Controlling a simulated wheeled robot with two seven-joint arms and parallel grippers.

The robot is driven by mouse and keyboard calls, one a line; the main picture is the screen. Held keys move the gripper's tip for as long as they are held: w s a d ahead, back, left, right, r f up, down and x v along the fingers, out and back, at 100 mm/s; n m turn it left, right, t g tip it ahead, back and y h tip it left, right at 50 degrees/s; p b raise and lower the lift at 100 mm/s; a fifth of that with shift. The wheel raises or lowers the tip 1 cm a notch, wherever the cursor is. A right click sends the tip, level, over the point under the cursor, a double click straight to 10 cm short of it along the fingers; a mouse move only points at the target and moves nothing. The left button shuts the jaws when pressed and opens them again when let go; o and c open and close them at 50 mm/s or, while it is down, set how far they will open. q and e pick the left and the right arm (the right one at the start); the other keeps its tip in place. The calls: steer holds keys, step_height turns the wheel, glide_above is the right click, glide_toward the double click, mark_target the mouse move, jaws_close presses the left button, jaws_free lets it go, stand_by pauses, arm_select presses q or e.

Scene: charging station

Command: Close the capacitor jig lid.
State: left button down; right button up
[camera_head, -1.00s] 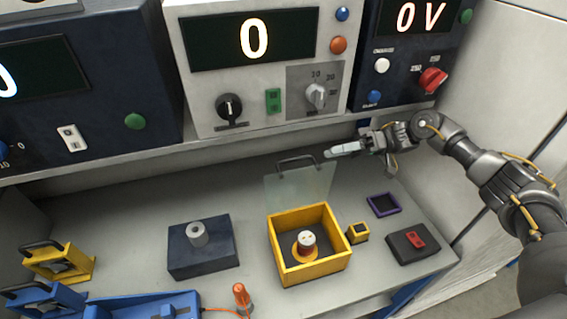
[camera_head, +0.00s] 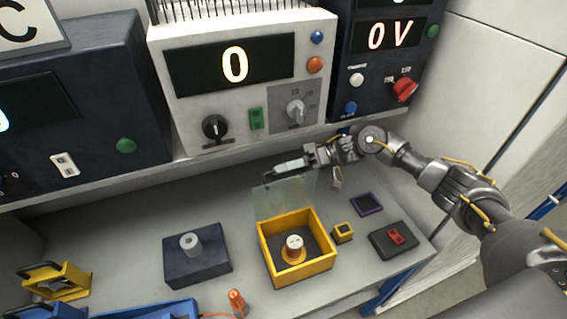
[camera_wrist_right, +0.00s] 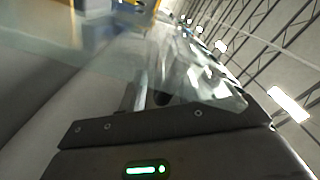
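My left gripper is not in view.
A dark block with a grey cylinder (camera_head: 190,244) stands left of the box. A small yellow cube (camera_head: 343,233), a purple-rimmed tray (camera_head: 366,204) and a black box with a red switch (camera_head: 394,240) lie to its right. The instrument shelf (camera_head: 160,178) overhangs behind.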

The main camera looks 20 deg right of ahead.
steer(key=shift+a, duration=0.15)
steer(key=shift+c, duration=0.3)
steer(key=shift+s+f, duration=0.1)
jaws_close()
